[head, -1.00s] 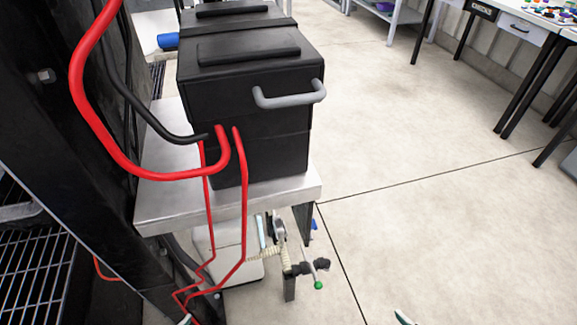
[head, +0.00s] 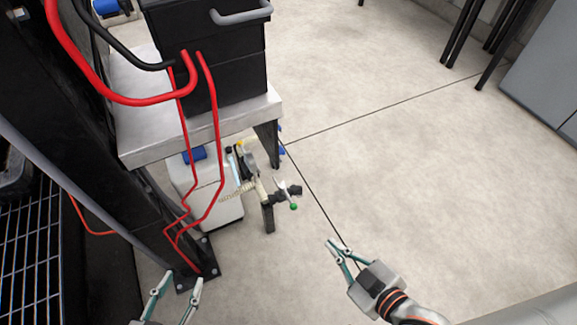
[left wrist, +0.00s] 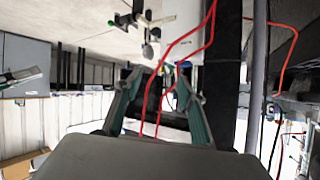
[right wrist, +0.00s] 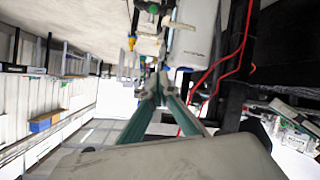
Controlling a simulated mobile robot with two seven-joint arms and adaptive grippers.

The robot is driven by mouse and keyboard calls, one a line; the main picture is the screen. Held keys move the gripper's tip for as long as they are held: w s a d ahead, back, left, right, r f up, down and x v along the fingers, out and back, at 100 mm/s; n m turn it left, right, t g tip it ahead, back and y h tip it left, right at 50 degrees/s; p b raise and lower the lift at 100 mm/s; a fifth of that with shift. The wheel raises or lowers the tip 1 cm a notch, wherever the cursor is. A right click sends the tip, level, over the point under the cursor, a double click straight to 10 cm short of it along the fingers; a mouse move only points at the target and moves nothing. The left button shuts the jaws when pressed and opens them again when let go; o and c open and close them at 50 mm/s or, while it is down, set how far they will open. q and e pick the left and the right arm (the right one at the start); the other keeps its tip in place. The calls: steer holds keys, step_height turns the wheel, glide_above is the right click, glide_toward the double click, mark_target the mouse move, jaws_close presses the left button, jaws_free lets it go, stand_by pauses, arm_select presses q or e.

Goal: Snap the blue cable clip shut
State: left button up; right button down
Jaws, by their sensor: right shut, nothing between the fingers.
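Two small blue parts (head: 281,151) show beside the table leg, at the manifold of pale tubing and valves (head: 256,184) under the metal table. They are too small to tell which is the cable clip or whether it is open. My left gripper (head: 182,279) is open and empty at the bottom left, below and in front of the manifold. My right gripper (head: 334,247) is shut and empty over bare floor, right of and below the manifold. Its closed fingertips also show in the right wrist view (right wrist: 158,84). Neither gripper touches the manifold.
The metal table (head: 150,140) carries a black tote (head: 235,75). Red hoses (head: 218,130) hang in front of a white container (head: 190,185). A green-tipped lever (head: 293,206) sticks out right. A black post (head: 150,235) stands left.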

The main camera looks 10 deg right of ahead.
arm_select(q)
steer(key=d+f+n+b, duration=0.1)
steer(key=d+b, duration=0.1)
steer(key=b, duration=0.3)
steer(key=shift+d+f+h+b, duration=0.15)
steer(key=shift+f+h+b, duration=0.15)
steer(key=shift+f+b, duration=0.1)
arm_select(e)
steer(key=w+a+f+n+y, duration=0.1)
steer(key=w+f+n, duration=0.1)
steer(key=w+n, duration=0.4)
steer(key=w+a+f+n+t+y, duration=0.1)
steer(key=w+a+f+n+y, duration=0.1)
steer(key=w+n, duration=0.4)
steer(key=w+a+f+n+t+y, duration=0.1)
steer(key=w+f+n+y, duration=0.1)
steer(key=w+n, duration=0.5)
steer(key=w+f, duration=0.1)
steer(key=w, duration=0.3)
steer(key=shift+w+a+f, duration=0.25)
steer(key=shift+w+f, duration=0.15)
steer(key=shift+a, duration=0.1)
